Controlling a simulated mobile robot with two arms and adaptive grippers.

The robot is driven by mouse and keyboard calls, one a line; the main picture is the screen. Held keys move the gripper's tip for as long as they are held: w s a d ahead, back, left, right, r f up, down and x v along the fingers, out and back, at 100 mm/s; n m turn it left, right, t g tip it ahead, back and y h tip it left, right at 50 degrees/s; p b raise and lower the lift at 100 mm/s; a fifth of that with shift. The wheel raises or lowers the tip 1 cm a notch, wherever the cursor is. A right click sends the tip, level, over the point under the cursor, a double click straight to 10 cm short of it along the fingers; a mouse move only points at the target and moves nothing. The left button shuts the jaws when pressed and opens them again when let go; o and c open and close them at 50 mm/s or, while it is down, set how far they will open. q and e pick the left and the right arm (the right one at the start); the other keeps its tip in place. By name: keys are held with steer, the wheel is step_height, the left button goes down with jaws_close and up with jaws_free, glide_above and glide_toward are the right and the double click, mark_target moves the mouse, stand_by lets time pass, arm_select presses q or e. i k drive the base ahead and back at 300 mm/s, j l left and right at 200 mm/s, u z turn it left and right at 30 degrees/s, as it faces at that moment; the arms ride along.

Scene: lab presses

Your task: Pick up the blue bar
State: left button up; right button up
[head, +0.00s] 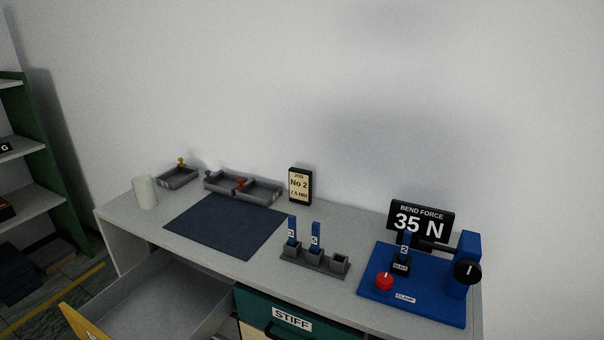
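Two upright blue bars, a left one (291,228) and a right one (315,234), stand in sockets of a grey rack (325,269) on the bench. Each carries a small white label with a dark mark, too small to read surely. The rack's right socket (340,261) looks empty. A third blue bar (406,242), with a label that looks like 2, stands upright in a black slot block on the blue press (430,296) at the right. The frame does not settle which bar the task names. Neither of my grippers is in view.
A red knob (384,281) and a "BEND FORCE 35 N" display (421,221) are at the press. A dark mat (225,224), grey trays (243,185), a job sign (300,186) and a white cup (145,191) share the bench. An open drawer (150,297) juts out at lower left.

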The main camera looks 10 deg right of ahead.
mark_target(408, 234)
steer(key=z, duration=1.15)
